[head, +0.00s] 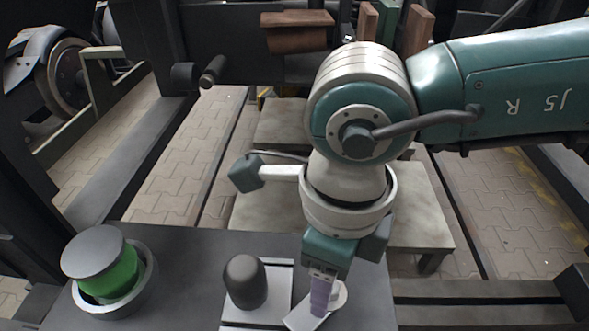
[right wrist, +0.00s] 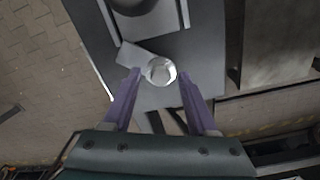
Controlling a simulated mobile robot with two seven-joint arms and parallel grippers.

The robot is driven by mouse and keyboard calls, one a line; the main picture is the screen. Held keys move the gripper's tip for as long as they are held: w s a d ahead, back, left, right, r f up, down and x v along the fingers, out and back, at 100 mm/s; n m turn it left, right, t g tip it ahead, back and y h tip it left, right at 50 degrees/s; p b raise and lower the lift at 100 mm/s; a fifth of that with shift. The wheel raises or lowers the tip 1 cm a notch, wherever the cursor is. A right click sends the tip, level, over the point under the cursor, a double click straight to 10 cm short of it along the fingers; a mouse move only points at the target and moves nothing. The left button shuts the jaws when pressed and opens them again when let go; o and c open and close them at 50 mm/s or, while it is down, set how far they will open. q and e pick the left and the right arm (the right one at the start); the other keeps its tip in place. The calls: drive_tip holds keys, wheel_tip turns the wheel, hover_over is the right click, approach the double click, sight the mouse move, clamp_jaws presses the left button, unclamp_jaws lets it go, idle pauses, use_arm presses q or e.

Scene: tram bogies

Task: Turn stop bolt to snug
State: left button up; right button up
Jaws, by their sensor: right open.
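A pale round metal piece (right wrist: 162,71), apparently the stop bolt's head, shows in the right wrist view beside a flat light plate (right wrist: 132,56) on a dark grey surface. In the head view a pale curved piece (head: 338,298) shows partly behind my right gripper (head: 322,298). My right gripper points down over it with its purple fingers apart. In the right wrist view the open fingertips of this gripper (right wrist: 161,77) lie on either side of the round piece, with gaps visible. I cannot tell the height between fingertips and piece. My left gripper is not in view.
A dark domed stop (head: 245,282) stands on a light plate left of my right gripper. A green cylinder with a grey cap (head: 100,262) sits in a round cup at the lower left. Dark frame beams and brown blocks (head: 297,32) stand behind.

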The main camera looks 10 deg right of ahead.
drive_tip(key=shift+f, duration=0.4)
drive_tip(key=shift+w, duration=0.1)
clamp_jaws()
